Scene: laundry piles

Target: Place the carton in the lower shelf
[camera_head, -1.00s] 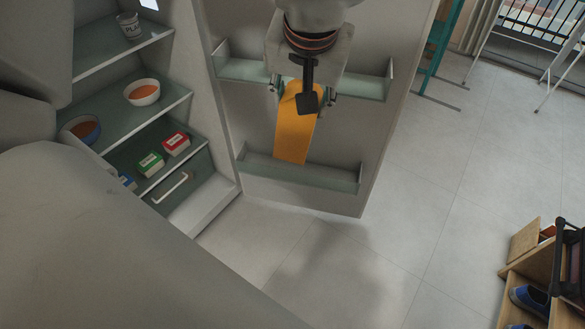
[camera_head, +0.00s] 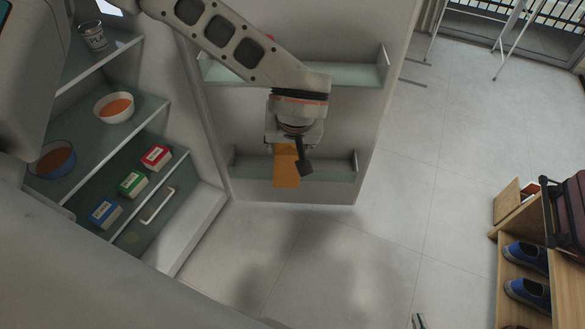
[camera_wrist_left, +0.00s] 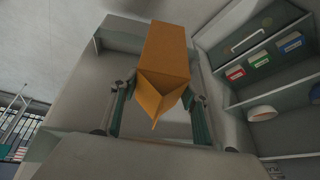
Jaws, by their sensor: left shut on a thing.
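An orange carton (camera_head: 287,172) hangs from my left gripper (camera_head: 290,146) at the lower shelf (camera_head: 335,170) of the open fridge door. The gripper is shut on the carton's upper part, fingers on either side. In the left wrist view, the carton (camera_wrist_left: 167,50) with its folded top lies between the fingers of my left gripper (camera_wrist_left: 160,92). The carton overlaps the shelf front in the head view, so I cannot tell whether it is inside the shelf or in front of it. Only a tip of my right gripper (camera_head: 418,321) shows at the bottom edge.
Fridge shelves at left hold a cup (camera_head: 93,38), two bowls (camera_head: 114,106) and red, green and blue boxes (camera_head: 132,184). A wooden shoe rack (camera_head: 512,277) stands at right. The floor between is open.

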